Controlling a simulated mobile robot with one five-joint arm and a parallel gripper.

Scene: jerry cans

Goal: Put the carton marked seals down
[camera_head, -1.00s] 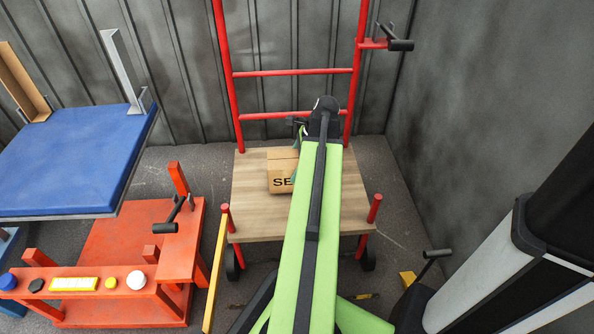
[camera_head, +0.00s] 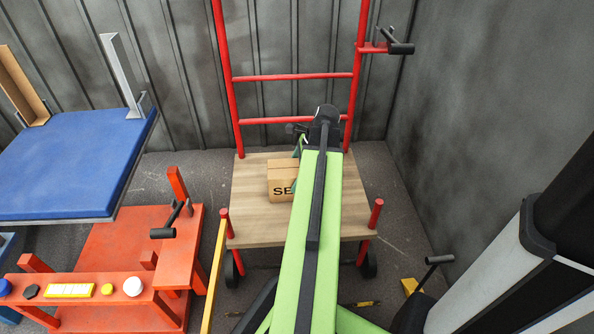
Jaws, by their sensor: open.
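The carton (camera_head: 281,182) is a small light-brown box with the dark letters "SE" showing; my arm hides the rest of its marking. It sits upright on the wooden deck (camera_head: 255,229) of a red-framed trolley. My gripper (camera_head: 300,146) is at the carton's back right, partly hidden behind the end of my green arm. It is open. I cannot tell whether its fingers touch the carton.
Red rails (camera_head: 292,76) rise behind the deck, and short red posts (camera_head: 375,213) stand at its front corners. A blue-topped table (camera_head: 70,165) and an orange bench (camera_head: 120,242) stand to the left. The deck's left part is bare.

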